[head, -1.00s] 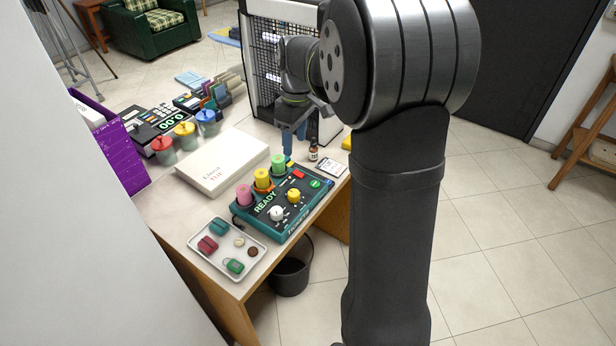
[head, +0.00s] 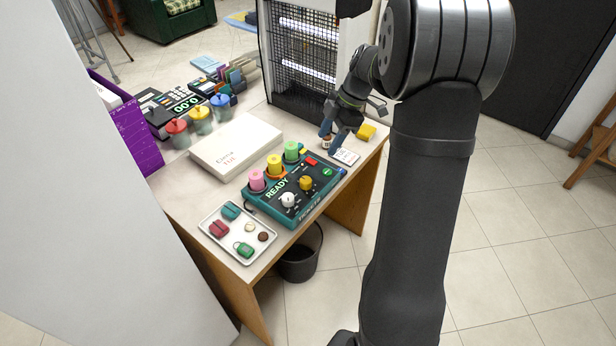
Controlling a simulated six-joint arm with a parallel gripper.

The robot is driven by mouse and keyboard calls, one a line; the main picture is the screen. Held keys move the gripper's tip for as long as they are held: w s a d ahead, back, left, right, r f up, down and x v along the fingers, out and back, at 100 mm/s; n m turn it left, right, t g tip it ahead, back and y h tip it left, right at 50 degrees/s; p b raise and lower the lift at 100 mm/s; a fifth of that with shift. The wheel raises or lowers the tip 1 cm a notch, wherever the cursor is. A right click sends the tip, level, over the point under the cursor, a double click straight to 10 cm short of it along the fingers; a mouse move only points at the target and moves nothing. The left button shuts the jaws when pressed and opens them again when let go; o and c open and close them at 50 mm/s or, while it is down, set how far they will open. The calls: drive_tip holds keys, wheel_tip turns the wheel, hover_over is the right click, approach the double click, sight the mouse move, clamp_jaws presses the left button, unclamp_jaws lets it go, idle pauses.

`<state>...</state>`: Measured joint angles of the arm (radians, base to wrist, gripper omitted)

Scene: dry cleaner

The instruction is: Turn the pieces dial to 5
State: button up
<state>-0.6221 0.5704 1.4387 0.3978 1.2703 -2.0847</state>
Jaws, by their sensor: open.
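The teal ticket console (head: 308,208) stands on the desk with a lit READY display. It has a white knob (head: 288,201) and a yellow-orange knob (head: 305,183). I cannot tell which is the pieces dial, and the markings are too small to read. My gripper (head: 330,139) is open, with blue fingers pointing down. It is beyond the console's far right end, apart from both knobs, and in front of or around a small brown bottle that it partly hides.
Pink, yellow and green rolls (head: 291,151) stand along the console's back. A white box (head: 236,146) is behind left, a small-items tray (head: 257,253) at the front. A mesh-fronted heater (head: 300,75) stands behind.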

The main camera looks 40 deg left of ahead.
sight(307, 180)
drive_tip(key=x, duration=1.5)
drive_tip(key=c, duration=1)
